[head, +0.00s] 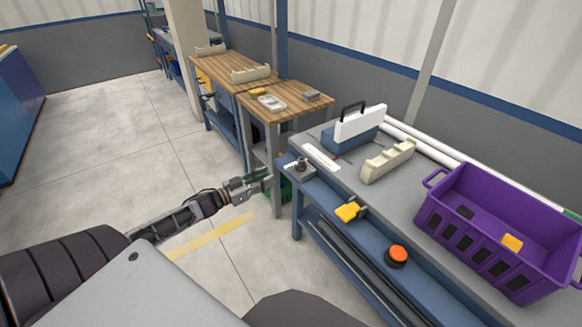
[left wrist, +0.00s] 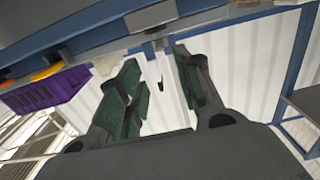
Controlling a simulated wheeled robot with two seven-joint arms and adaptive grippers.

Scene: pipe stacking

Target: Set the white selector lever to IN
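A small selector-like fitting (head: 300,168) with a pale plate and a dark upright post sits at the near left corner of the grey bench (head: 345,190). A separate white lever and its IN mark are too small to make out. My left gripper (head: 266,182) is just left of that corner, apart from the fitting. In the left wrist view its two green-padded fingers (left wrist: 158,90) are spread with nothing held. A pale grey block (left wrist: 150,17) at the bench edge shows beyond the fingertips there. My right gripper is not in view.
A yellow part (head: 349,212) and an orange-red button (head: 397,254) are on the bench's front edge. A purple crate (head: 440,215), a cream bracket (head: 388,160) and a white-and-blue handled box (head: 358,127) stand on top. The floor left of the bench is open.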

